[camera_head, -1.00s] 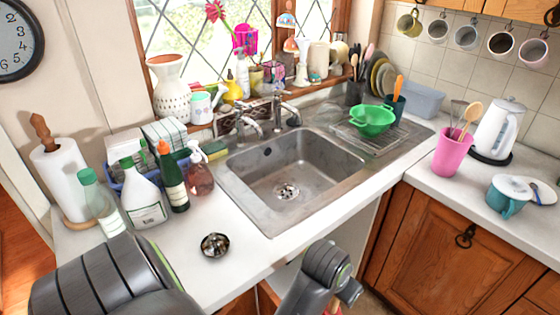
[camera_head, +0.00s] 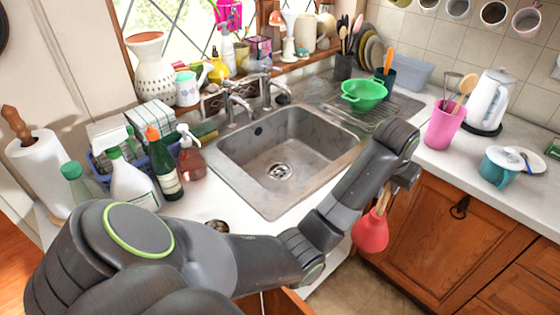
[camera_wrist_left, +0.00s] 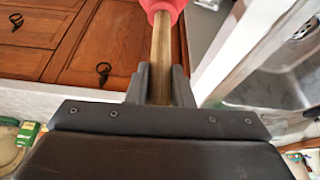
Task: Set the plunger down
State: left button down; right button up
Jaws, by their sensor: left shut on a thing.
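The plunger has a red rubber cup (camera_head: 371,232) and a wooden handle (camera_wrist_left: 162,58). My left gripper (camera_head: 408,176) is shut on the handle and holds the plunger in the air in front of the counter, by the gap left of the wooden cabinets. The cup hangs below the gripper in the head view, and the handle leans. In the left wrist view, the handle stands between the two dark fingers (camera_wrist_left: 161,85) and the red cup (camera_wrist_left: 163,7) is cut by the top edge. The right gripper is out of view.
The metal sink (camera_head: 280,155) is set in the white counter, with a green colander (camera_head: 364,96) on its drainer. Bottles, including a dark green one (camera_head: 165,172), stand at the left. Wooden cabinets (camera_head: 465,235) are at the right. Tiled floor (camera_head: 350,285) shows below.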

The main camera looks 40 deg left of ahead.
pick_arm(q)
jog(key=w+a+r+n+y+b, duration=0.1)
jog(key=w+a+r+n+b, duration=0.15)
jog(key=w+a+r, duration=1.1)
jog(key=s+a+f+n+g+y+p, duration=0.1)
jog(key=s+a+n, duration=0.15)
jog(key=a, duration=1.25)
jog(key=s+a+f+n+y+p, duration=0.1)
jog(key=s+a+n, duration=0.15)
jog(key=a, duration=1.25)
notch_tip(320, 180, down, 17)
jog(key=b, duration=0.2)
jog(key=shift+d+r, duration=0.15)
jog(key=shift+r, duration=0.05)
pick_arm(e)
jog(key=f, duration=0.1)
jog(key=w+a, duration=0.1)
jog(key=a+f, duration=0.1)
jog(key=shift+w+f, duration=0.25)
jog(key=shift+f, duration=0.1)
pick_arm(q)
jog(key=shift+f+n, duration=0.1)
jog(key=shift+n, duration=0.15)
